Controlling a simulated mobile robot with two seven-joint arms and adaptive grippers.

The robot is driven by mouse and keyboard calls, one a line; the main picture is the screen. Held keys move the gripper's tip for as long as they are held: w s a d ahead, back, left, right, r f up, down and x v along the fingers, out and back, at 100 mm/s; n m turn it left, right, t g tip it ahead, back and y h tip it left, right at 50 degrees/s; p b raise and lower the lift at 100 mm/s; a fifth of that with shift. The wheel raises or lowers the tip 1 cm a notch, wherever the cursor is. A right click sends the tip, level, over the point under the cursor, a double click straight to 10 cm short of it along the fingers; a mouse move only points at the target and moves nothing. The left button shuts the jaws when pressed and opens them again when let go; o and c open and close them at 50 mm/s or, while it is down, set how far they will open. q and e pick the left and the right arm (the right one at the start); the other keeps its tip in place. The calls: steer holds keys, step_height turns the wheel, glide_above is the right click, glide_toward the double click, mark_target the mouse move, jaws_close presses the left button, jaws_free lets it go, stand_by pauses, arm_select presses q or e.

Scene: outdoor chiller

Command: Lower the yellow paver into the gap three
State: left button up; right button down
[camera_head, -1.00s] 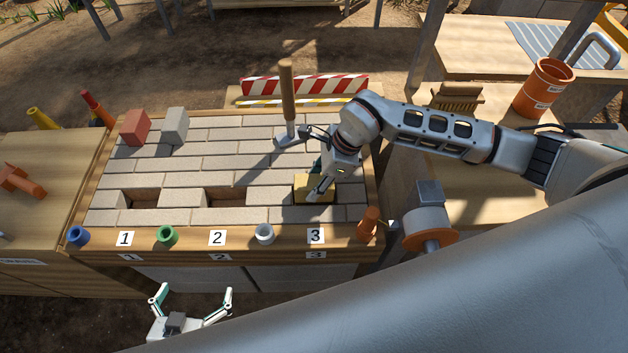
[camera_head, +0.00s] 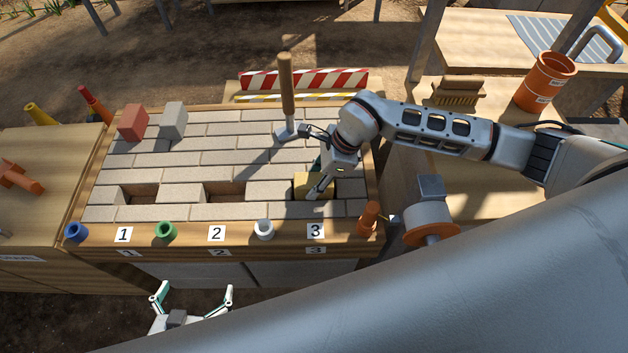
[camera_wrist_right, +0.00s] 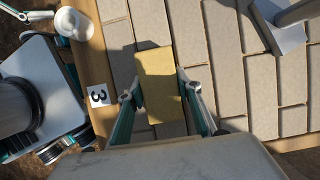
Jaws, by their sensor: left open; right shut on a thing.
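The yellow paver (camera_head: 304,184) is at gap three, above the number 3 label (camera_head: 316,231). It also shows in the right wrist view (camera_wrist_right: 157,80), between the two fingers. My right gripper (camera_head: 322,186) is shut on it; in the right wrist view the fingertips (camera_wrist_right: 157,88) press its two long sides. The paver looks lined up with the row of pavers, but I cannot tell how deep it sits. Gap one (camera_head: 141,194) and gap two (camera_head: 226,193) are empty. My left gripper (camera_head: 192,296) is open and empty in front of the table.
A red paver (camera_head: 133,123) and a grey paver (camera_head: 173,121) stand on the back left of the paving. A mallet (camera_head: 287,90) stands upright behind gap three. Blue, green and white cups (camera_head: 264,229) line the front rim. An orange object (camera_head: 369,218) is at the right corner.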

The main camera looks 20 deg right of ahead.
steer(key=shift+r, duration=0.2)
steer(key=c, duration=1.3)
jaws_free()
steer(key=shift+f, duration=0.15)
steer(key=shift+c, duration=0.6)
